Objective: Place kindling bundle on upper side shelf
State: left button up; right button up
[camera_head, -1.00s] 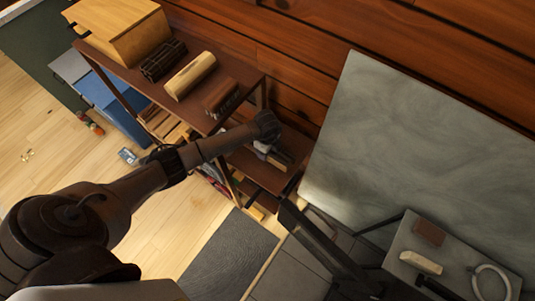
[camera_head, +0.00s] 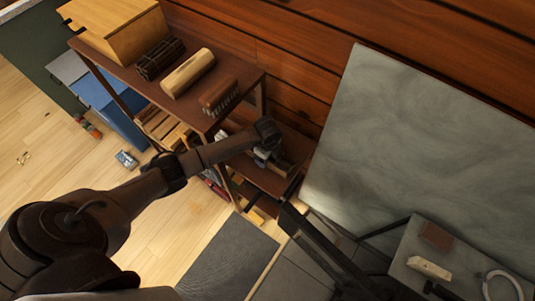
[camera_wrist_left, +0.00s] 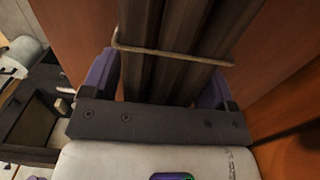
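A bundle of dark sticks (camera_wrist_left: 170,75), tied with a thin tan band, fills the space between the purple fingers of my left gripper (camera_wrist_left: 165,85) in the left wrist view. The fingers lie close against both its sides. In the head view my left gripper (camera_head: 267,155) is beside the side shelf (camera_head: 262,178), below and right of the rack's top board. The arm hides part of it, and whether the bundle touches a shelf board cannot be told. My right gripper is not in view.
The rack's top board (camera_head: 128,73) carries a wooden box (camera_head: 120,30), a dark banded bundle (camera_head: 160,58), a pale log (camera_head: 188,73) and a brown brush (camera_head: 220,95). A large grey slab (camera_head: 410,130) stands to the right. Reddish wooden boards flank the held bundle closely in the wrist view.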

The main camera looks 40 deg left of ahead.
pick_arm(q)
jog(key=shift+o, duration=0.9)
jog(key=shift+r, duration=0.2)
notch_tip(320, 180, up, 12)
jog(key=p, duration=1.1)
jog(key=shift+p, duration=0.35)
